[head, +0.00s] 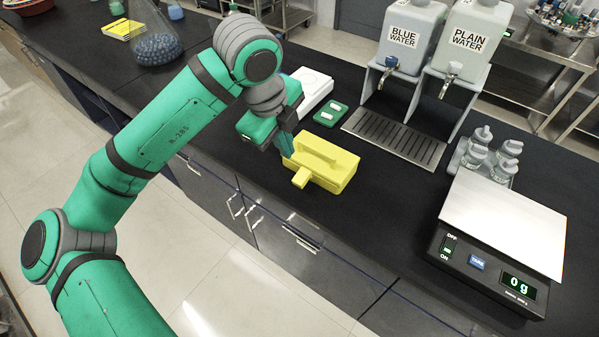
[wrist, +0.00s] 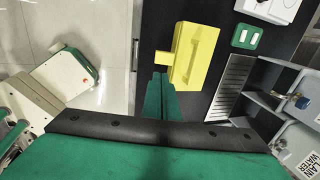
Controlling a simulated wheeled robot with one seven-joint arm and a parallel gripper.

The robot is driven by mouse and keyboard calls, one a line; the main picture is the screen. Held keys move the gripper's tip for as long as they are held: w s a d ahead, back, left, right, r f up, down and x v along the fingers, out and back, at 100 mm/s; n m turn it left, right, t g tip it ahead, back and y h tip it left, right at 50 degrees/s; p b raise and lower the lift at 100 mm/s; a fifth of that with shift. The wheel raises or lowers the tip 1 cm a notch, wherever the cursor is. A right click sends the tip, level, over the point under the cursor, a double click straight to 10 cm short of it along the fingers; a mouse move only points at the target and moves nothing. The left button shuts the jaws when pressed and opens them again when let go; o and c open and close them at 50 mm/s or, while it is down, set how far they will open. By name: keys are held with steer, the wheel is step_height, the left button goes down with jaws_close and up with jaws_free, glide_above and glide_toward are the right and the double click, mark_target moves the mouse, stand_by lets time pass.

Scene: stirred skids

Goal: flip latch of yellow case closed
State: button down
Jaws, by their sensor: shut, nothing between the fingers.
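The yellow case (head: 326,168) sits on the black bench near its front edge, with a grey-yellow handle along its lid. Its latch (head: 301,178) is a small yellow tab that sticks out from the front side toward the bench edge. In the wrist view the case (wrist: 197,58) is just above my fingertips, and the latch (wrist: 163,58) juts out to the left. My gripper (head: 288,150) is shut and empty. It is at the left end of the case, close to the latch; the wrist view shows its fingertips (wrist: 158,76) just below the latch. I cannot tell if they touch.
A green tray (head: 330,113) with white pieces and a white device (head: 312,88) lie behind the case. Water dispensers (head: 412,40) with a drip grate (head: 395,138) stand at the back right. A scale (head: 505,225) reading 0 g stands right. Bench between case and scale is clear.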

mark_target(299, 179)
steer(key=shift+f, duration=0.1)
steer(key=x, duration=1.4)
